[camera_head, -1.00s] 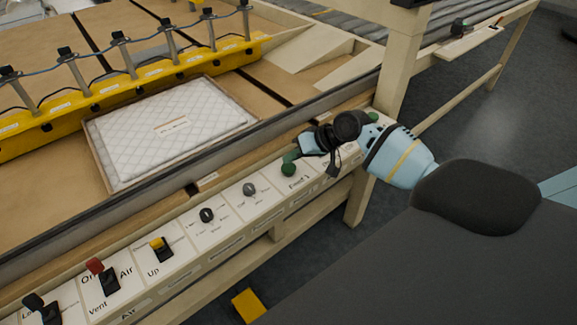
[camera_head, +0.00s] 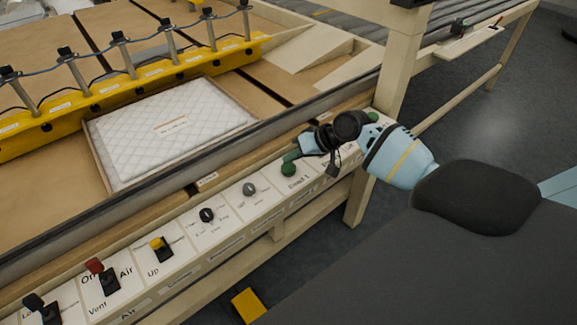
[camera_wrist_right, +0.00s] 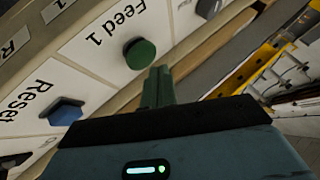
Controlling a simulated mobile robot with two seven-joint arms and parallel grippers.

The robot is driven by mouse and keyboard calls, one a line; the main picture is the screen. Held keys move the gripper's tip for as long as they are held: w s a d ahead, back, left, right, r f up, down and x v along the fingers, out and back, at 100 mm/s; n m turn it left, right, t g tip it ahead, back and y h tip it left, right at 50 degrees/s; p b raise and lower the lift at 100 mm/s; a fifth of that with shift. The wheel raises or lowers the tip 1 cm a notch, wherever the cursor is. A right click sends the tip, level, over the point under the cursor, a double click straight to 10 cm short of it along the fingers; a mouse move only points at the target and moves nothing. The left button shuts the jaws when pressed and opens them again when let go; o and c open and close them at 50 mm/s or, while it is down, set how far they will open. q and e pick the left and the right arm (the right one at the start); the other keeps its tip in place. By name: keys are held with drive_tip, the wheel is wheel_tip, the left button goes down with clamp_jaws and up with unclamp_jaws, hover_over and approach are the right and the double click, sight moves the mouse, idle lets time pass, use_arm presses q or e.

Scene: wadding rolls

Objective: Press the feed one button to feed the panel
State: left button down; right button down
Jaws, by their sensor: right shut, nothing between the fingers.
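The green round Feed 1 button (camera_head: 288,169) sits on the slanted control panel (camera_head: 228,212) along the table's front edge. It also shows in the right wrist view (camera_wrist_right: 139,54), next to the "Feed 1" label. My right gripper (camera_head: 290,157) is shut and empty, its green fingertips close to the button. In the wrist view the fingertips (camera_wrist_right: 158,75) point at the button's lower right edge; whether they touch cannot be told. The white quilted panel (camera_head: 165,130) lies in a shallow wooden frame on the table. My left gripper is not in view.
A grey knob (camera_head: 249,189), a black knob (camera_head: 206,215), a yellow switch (camera_head: 157,243) and a red switch (camera_head: 95,266) share the control panel. A blue Reset button (camera_wrist_right: 66,111) is near Feed 1. A wooden post (camera_head: 402,65) stands beside my right arm. A yellow clamp bar (camera_head: 130,88) crosses the table.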

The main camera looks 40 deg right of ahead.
drive_tip(key=shift+f, duration=0.15)
idle(0.3)
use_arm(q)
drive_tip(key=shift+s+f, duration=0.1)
use_arm(e)
drive_tip(key=shift+f, duration=0.3)
